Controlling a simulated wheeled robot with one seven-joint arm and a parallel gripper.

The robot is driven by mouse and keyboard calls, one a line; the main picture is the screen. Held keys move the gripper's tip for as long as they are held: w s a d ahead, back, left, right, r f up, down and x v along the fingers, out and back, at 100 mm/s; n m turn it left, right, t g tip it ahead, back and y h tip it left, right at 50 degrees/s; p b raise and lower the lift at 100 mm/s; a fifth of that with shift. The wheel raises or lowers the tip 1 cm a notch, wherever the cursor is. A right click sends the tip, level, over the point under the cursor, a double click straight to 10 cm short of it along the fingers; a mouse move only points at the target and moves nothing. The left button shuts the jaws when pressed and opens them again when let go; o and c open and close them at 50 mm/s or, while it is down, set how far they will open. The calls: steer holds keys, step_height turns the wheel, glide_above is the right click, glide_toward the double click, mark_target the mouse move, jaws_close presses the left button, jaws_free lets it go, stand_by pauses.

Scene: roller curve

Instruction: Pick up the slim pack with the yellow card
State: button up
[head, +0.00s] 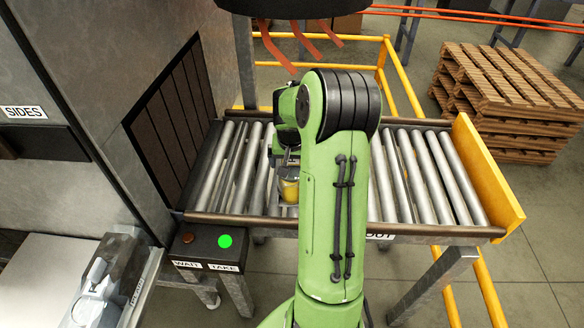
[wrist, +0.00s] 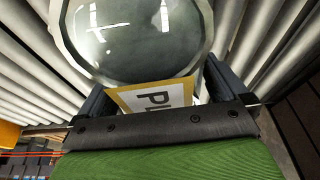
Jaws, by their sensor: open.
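In the wrist view, a pack with a clear, rounded, glassy front (wrist: 135,40) fills the top middle. A white card with a yellow border and dark letters (wrist: 150,97) shows below it, partly hidden by my gripper's dark bar. My gripper (wrist: 155,88) is open, with one dark finger on each side of the card. I cannot tell whether the fingers touch it. In the head view, a small yellow item (head: 289,188) shows on the rollers beside my green arm, which hides part of it. My gripper there is mostly hidden behind the arm.
The roller conveyor (head: 425,180) has a yellow end plate (head: 487,180) at right and a dark strip curtain (head: 172,120) at left. A clear-wrapped item (head: 105,285) lies at lower left. A control box (head: 207,247) shows a lit green light. Pallets (head: 510,95) stand behind.

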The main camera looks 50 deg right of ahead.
steer(key=shift+x, duration=0.8)
steer(key=shift+r, duration=0.1)
steer(key=shift+c, duration=0.5)
steer(key=c, duration=1.6)
steer(key=shift+w+r, duration=0.1)
jaws_close()
